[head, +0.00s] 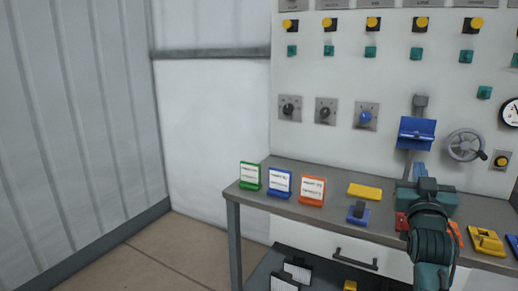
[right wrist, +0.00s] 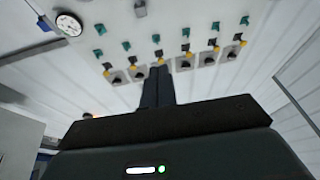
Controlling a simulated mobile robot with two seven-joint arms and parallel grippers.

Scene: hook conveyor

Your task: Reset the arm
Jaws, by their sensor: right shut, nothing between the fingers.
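My right arm comes in at the lower right of the head view. Its right gripper (head: 427,184) is in front of the workbench (head: 335,208) and the panel, below a blue tilted holder (head: 416,130). In the right wrist view its dark fingers (right wrist: 160,72) are together, with nothing between them. The arm hides part of the bench top and whatever lies behind it. My left gripper is not in view.
Green (head: 250,176), blue (head: 279,183) and orange (head: 311,191) card stands sit on the bench. A yellow block (head: 365,192) and a blue part (head: 358,212) lie left of my arm. A handwheel (head: 466,145) projects from the panel (head: 320,70). Floor at left is clear.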

